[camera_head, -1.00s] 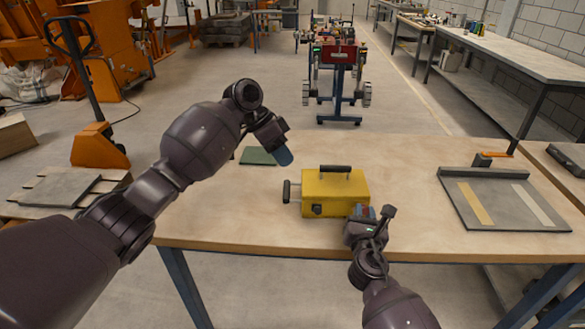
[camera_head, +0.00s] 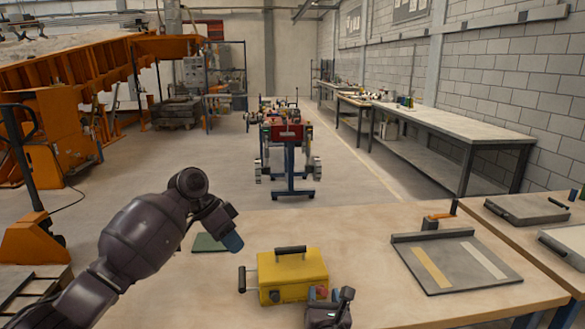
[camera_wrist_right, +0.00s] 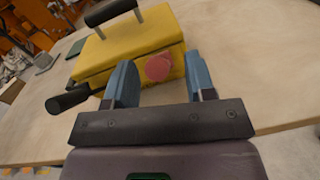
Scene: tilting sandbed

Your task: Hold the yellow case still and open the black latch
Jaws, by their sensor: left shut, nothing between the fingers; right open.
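The yellow case (camera_head: 305,273) stands upright on the wooden table, with a black handle (camera_head: 290,250) on top and a black bar (camera_head: 242,279) at its left side. A small dark fitting (camera_head: 277,295) sits on its front; I cannot tell which black part is the latch. My left gripper (camera_head: 233,242) is shut and empty, behind and left of the case, apart from it. My right gripper (camera_head: 322,293) is at the case's front right. In the right wrist view its open blue fingers (camera_wrist_right: 158,70) flank a red disc (camera_wrist_right: 158,67) at the yellow case (camera_wrist_right: 152,32); contact is unclear.
A green sheet (camera_head: 209,242) lies left of the case. A grey board with two strips (camera_head: 440,248) lies to the right, with clear table between. A second table (camera_head: 560,262) adjoins at right. A wheeled machine (camera_head: 288,150) stands beyond the table.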

